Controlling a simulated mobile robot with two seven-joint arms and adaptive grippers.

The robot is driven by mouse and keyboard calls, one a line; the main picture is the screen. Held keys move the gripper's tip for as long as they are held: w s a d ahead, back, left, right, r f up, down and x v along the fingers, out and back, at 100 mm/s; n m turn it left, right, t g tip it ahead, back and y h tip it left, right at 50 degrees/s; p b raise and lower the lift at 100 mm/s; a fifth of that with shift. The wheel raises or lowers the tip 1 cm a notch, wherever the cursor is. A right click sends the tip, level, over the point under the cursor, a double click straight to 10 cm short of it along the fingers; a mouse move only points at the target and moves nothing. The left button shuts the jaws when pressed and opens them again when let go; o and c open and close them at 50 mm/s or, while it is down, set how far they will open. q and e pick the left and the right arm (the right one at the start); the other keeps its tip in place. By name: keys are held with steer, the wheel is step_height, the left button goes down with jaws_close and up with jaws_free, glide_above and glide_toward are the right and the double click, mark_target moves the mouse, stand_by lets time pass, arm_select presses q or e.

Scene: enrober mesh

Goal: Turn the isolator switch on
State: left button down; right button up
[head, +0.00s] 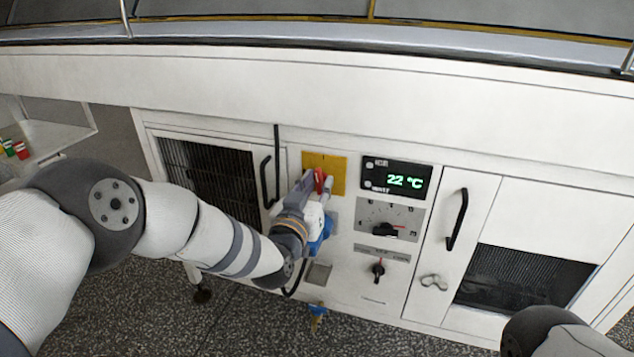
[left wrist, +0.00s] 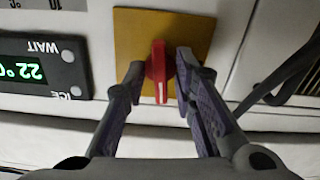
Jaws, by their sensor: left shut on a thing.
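The isolator switch is a red handle (head: 320,179) on a square yellow plate (head: 338,165) on the white machine front. My left gripper (head: 318,186) is at the switch, its fingers on either side of the red handle, shut on it. In the left wrist view the handle (left wrist: 158,75) stands about upright between the fingertips, with a white mark at its end. The yellow plate (left wrist: 200,28) fills the space behind it there. My right gripper is out of view; only part of my right arm shows at the lower right.
Right of the switch are a display (head: 397,179) reading 22 °C, a dial (head: 386,230) and a smaller knob (head: 378,268). A black door handle (head: 268,182) stands close left of the switch, another (head: 457,219) to the right. A blue item (head: 321,236) is below my gripper.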

arm_select(q)
steer(key=shift+m, duration=0.7)
steer(key=c, duration=1.7)
jaws_free()
steer(key=v, duration=1.2)
